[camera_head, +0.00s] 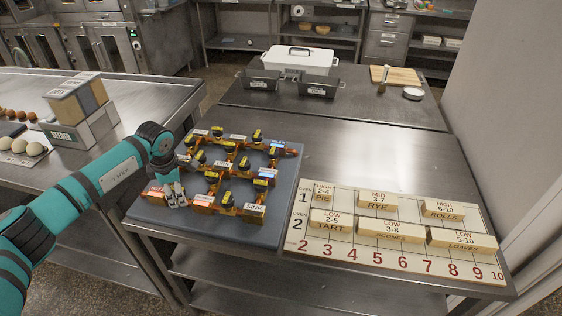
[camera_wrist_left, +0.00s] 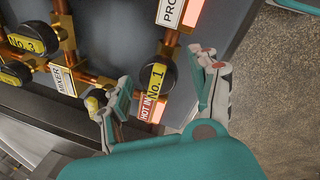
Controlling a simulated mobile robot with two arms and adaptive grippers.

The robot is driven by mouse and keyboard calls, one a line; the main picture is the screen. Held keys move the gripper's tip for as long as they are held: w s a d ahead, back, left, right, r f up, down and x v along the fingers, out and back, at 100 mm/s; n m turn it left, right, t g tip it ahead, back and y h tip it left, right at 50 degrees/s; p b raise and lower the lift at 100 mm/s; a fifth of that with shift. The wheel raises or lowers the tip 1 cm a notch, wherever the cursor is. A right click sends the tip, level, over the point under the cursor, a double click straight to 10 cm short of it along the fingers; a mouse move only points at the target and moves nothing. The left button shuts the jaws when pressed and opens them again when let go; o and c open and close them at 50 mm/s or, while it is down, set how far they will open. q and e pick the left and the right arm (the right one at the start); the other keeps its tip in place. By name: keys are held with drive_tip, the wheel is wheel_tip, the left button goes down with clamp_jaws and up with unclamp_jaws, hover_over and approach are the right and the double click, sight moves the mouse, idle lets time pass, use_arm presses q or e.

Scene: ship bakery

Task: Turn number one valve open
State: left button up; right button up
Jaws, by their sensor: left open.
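The number one valve (camera_wrist_left: 154,79) is a round dark knob with a yellow "No. 1" tag, set on copper pipe beside a red "HOT IN" label (camera_wrist_left: 148,107). The tag runs lengthwise along the pipe in the left wrist view. My left gripper (camera_wrist_left: 150,82) is open, with one finger on each side of the knob and gaps visible. In the head view the left gripper (camera_head: 175,194) is low over the left front of the valve board (camera_head: 150,211) and I cannot make out the valve there. My right gripper is not in view.
Other valves with yellow tags stand close by, including No. 3 (camera_wrist_left: 32,45). A "SINK" label (camera_head: 254,210) is at the board's front right. A numbered chart (camera_head: 330,252) with wooden blocks lies to the right. The steel table (camera_head: 350,150) behind it is clear.

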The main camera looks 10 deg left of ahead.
use_arm(q)
drive_tip(key=m+p, duration=0.1)
drive_tip(key=m, duration=0.3)
drive_tip(key=shift+a+r+h+p, duration=0.1)
drive_tip(key=shift+r+h+p, duration=0.05)
drive_tip(key=shift+h+p, duration=0.25)
drive_tip(key=s+d+r+b, duration=0.1)
drive_tip(key=s+r+b, duration=0.1)
drive_tip(key=r, duration=0.6)
drive_tip(key=s+r+b, duration=0.1)
drive_tip(key=r+b, duration=0.2)
drive_tip(key=r, duration=0.6)
drive_tip(key=d+f+t+h, duration=0.1)
drive_tip(key=d+f+h, duration=0.15)
drive_tip(key=d, duration=0.55)
drive_tip(key=d+f+h, duration=0.1)
drive_tip(key=d+h, duration=0.3)
drive_tip(key=d, duration=0.5)
drive_tip(key=s+d+r+n+t+h, duration=0.1)
drive_tip(key=s+d+r+h, duration=0.1)
drive_tip(key=d+h, duration=0.5)
drive_tip(key=shift+s+d+r+n, duration=0.4)
drive_tip(key=shift+d+r, duration=0.15)
drive_tip(key=shift+d, duration=2.35)
